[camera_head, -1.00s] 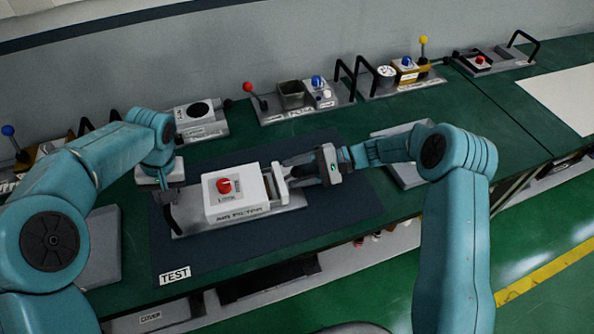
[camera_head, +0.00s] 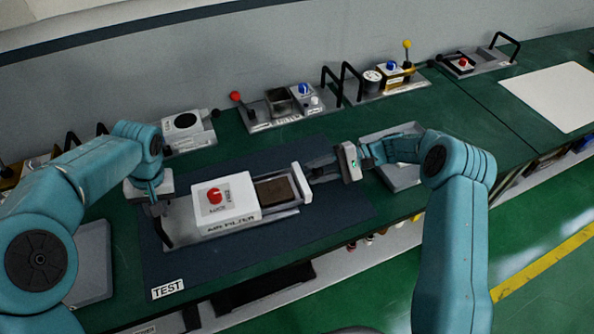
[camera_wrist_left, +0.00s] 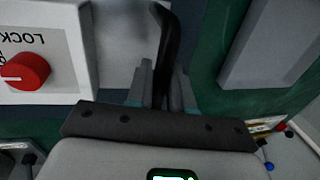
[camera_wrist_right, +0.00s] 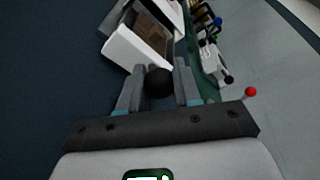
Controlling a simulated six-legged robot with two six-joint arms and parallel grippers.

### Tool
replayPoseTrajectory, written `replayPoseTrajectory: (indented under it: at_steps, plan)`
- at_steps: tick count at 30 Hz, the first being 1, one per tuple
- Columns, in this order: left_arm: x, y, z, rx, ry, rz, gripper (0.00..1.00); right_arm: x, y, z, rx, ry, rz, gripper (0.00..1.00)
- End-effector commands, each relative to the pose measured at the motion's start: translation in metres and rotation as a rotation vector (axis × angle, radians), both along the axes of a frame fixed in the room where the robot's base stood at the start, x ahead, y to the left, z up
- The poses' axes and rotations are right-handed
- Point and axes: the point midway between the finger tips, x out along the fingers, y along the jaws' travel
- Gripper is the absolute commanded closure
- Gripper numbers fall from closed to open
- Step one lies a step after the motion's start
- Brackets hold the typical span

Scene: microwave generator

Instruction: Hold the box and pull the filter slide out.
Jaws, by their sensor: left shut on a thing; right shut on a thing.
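The white air filter box (camera_head: 226,201) stands on the dark mat, with a red knob (camera_head: 215,195) on top. The knob and LOCK lettering also show in the left wrist view (camera_wrist_left: 27,71). The filter slide (camera_head: 302,184) sticks out of the box's right side, and its brown filter (camera_head: 274,190) is exposed. My left gripper (camera_wrist_left: 160,88) is shut on the black handle (camera_wrist_left: 166,50) at the box's left side. My right gripper (camera_wrist_right: 158,85) is shut on the slide's dark round knob (camera_wrist_right: 159,80). In the head view, the right gripper's fingers (camera_head: 320,168) hide that knob.
The dark mat (camera_head: 200,273) carries a TEST label (camera_head: 168,289) and is bare in front of the box. A grey tray (camera_head: 403,178) lies beyond my right gripper. Modules with handles and levers (camera_head: 290,105) line the back of the green bench.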

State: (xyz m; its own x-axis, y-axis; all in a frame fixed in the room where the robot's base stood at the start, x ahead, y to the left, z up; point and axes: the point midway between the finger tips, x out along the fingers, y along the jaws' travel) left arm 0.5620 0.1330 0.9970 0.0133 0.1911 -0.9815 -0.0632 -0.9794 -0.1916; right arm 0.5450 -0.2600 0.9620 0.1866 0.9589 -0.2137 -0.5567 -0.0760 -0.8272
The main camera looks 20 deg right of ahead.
Motion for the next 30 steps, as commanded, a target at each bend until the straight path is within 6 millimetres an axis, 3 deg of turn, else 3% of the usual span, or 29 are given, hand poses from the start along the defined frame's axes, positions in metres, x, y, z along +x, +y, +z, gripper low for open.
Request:
replayPoseTrajectory:
  at_steps: [2,3,5,16,30]
  plan:
    - [0.000,0.004,-0.002,0.007,0.005,0.003,1.00,0.000,-0.004,0.000,-0.004,-0.002,-0.007,1.00]
    - [0.000,0.005,-0.002,0.007,0.005,0.003,1.00,0.000,-0.004,0.000,-0.004,-0.002,-0.008,0.57]
    - [0.000,0.005,-0.002,0.007,0.005,0.003,1.00,0.000,-0.004,0.000,-0.004,-0.002,-0.007,0.43]
    - [-0.001,0.003,-0.002,0.004,0.004,0.002,1.00,-0.001,-0.010,0.001,-0.003,-0.002,-0.007,0.43]
    - [-0.001,0.001,-0.002,0.002,0.004,0.001,1.00,-0.020,-0.102,0.022,-0.005,-0.004,-0.007,0.43]
